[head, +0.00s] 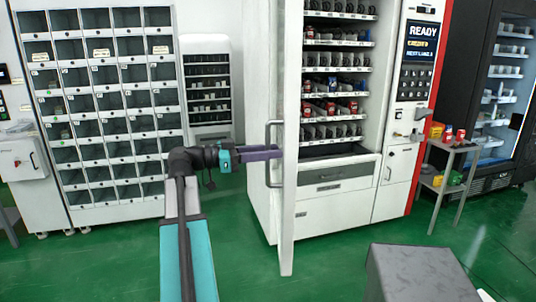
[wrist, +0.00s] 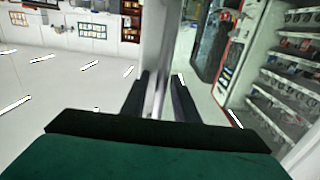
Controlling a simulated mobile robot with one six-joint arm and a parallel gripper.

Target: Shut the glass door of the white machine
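The white machine (head: 333,185) stands right of centre in the head view, its shelves of goods uncovered. Its glass door (head: 287,232) stands open, swung out toward me and seen nearly edge-on. A grey vertical handle (head: 268,178) is on the door's left face. My gripper (head: 268,154) reaches the handle from the left at about mid-height. In the wrist view, its two dark fingers (wrist: 158,98) stand apart, one on each side of a pale upright bar, apparently the handle. Firm contact with the bar cannot be made out.
A locker cabinet (head: 118,132) stands left, with a small white machine (head: 210,135) behind. A side table (head: 437,188) with coloured items and a black machine (head: 490,160) stand right. A grey box (head: 415,272) is at the lower right.

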